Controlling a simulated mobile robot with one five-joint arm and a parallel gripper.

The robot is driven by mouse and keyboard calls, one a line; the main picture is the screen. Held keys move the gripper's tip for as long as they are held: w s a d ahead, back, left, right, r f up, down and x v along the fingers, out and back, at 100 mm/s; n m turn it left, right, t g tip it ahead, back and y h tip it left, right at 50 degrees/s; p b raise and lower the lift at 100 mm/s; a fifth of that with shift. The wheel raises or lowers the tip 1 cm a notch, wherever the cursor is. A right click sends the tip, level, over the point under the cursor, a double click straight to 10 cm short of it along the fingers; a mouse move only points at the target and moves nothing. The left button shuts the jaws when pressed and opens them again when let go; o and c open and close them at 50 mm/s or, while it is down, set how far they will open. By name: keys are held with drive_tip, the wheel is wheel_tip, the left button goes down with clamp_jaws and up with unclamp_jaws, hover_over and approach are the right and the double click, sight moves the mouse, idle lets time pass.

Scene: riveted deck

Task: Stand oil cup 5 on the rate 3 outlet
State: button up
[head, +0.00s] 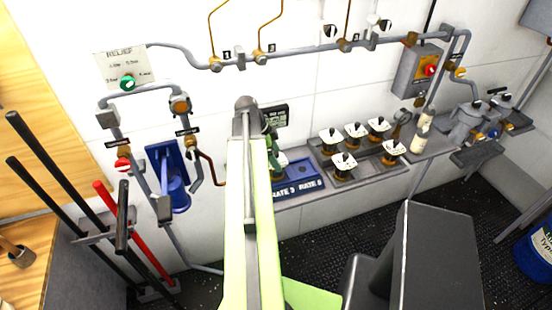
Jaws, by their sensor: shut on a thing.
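My arm reaches up the middle of the head view and hides much of what lies behind it. My gripper (273,136) shows only in part, at the arm's far end, above the blue outlet stand (299,178). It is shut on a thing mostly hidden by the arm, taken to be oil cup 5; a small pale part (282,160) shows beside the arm. The rate 3 outlet is hidden or too small to make out. I cannot tell whether the held cup touches the stand.
Several amber oil cups with white lids (343,161) stand on grey trays right of the blue stand. A pale bottle (424,122) stands further right on the shelf. Pipes and valves line the wall above. A small dark display (275,115) is behind my gripper.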

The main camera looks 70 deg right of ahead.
drive_tip(key=shift+f, duration=0.2)
drive_tip(key=o, duration=2)
drive_tip(key=shift+r, duration=0.1)
drive_tip(key=p+v, duration=1.1)
drive_tip(key=v, duration=0.1)
drive_tip(key=shift+r, duration=0.1)
